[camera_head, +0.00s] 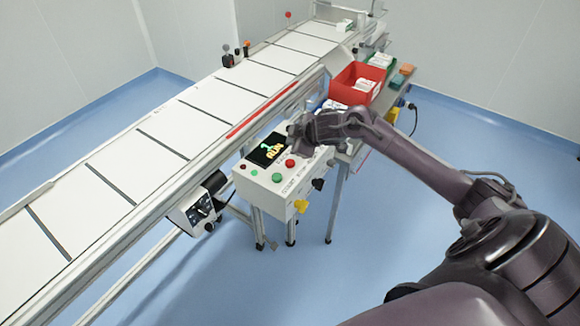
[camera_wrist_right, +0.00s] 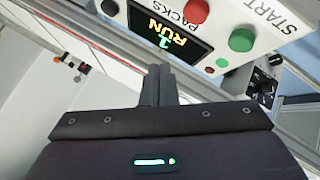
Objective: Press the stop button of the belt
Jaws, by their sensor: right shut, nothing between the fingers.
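The control box (camera_head: 262,190) stands beside the belt (camera_head: 195,125). Its dark display (camera_head: 268,149) reads RUN with a green digit above, and also shows in the right wrist view (camera_wrist_right: 168,33). A red button (camera_head: 290,163) and a green button (camera_head: 277,178) sit on its top face. In the right wrist view, the red button (camera_wrist_right: 195,12) is nearer the top edge, and the green button (camera_wrist_right: 241,40) is by the word START. My right gripper (camera_head: 294,131) is just beyond the display, apart from both buttons. Its fingers (camera_wrist_right: 157,78) are together and empty. My left gripper is out of view.
A red bin (camera_head: 357,84) with white packs stands beyond my right gripper, with a green bin (camera_head: 378,62) behind it. A small box with knobs (camera_head: 200,208) hangs under the belt's near side. The blue floor (camera_head: 430,110) is open to the right.

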